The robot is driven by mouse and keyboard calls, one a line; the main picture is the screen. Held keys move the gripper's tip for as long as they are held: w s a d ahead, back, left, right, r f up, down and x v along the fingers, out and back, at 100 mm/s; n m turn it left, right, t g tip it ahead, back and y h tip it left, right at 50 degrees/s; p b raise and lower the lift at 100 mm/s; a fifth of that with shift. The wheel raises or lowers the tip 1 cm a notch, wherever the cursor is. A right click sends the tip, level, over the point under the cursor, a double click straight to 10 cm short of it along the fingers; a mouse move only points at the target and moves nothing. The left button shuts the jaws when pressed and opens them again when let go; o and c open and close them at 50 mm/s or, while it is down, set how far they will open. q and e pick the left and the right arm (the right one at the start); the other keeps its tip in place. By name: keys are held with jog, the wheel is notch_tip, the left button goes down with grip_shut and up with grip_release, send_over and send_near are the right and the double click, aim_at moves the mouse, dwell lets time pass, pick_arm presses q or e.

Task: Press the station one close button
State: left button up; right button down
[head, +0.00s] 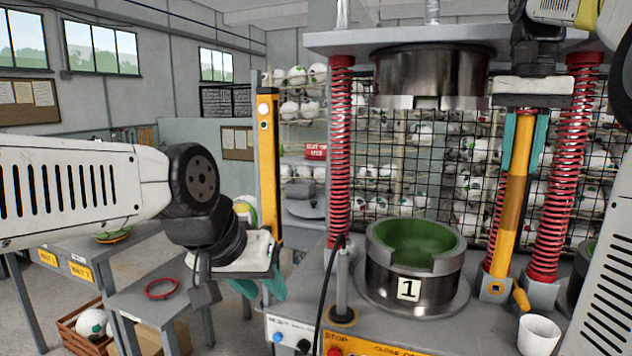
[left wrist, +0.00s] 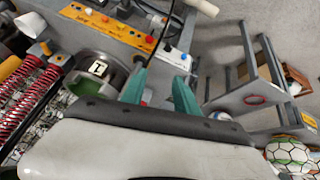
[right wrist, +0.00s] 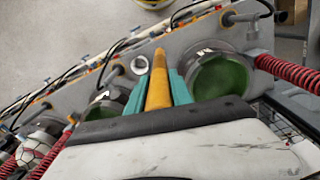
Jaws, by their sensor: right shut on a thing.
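The orange control panel (head: 378,346) of station one runs along the front edge of the press table. The words STOP and CLOSE are on it, with a red button (head: 333,351) at the bottom edge of the head view. The panel also shows in the left wrist view (left wrist: 128,32), where I cannot tell which button is close. The lower mould marked 1 (head: 410,287) stands behind it, with a green inside. My left gripper (head: 262,288) is open and empty, left of the panel. My right gripper (head: 519,165) is shut on a yellow bar (head: 507,232).
Red springs (head: 340,150) flank the press, with the upper mould (head: 430,75) raised above. A white cup (head: 538,335) stands right of the panel. A black cable hangs near the panel's left end. A side table (head: 150,300) with a red ring stands at left.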

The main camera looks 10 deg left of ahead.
dwell(0.3)
pick_arm(q)
grip_shut()
jog(key=w+d+f+n+g, duration=0.1)
jog(key=d+f+n, duration=0.7)
jog(key=n, duration=0.9)
jog(key=w+d+f+n+g+y, duration=0.1)
jog(key=w+d+f+n+g, duration=0.1)
jog(key=d+f+n, duration=0.7)
jog(key=w+d+n, duration=0.1)
jog(key=d+n, duration=0.2)
jog(key=n, duration=0.4)
jog(key=shift+d+n+y, duration=0.15)
jog(key=shift+n+y, duration=0.15)
jog(key=shift+n, duration=0.1)
jog(key=shift+w, duration=0.1)
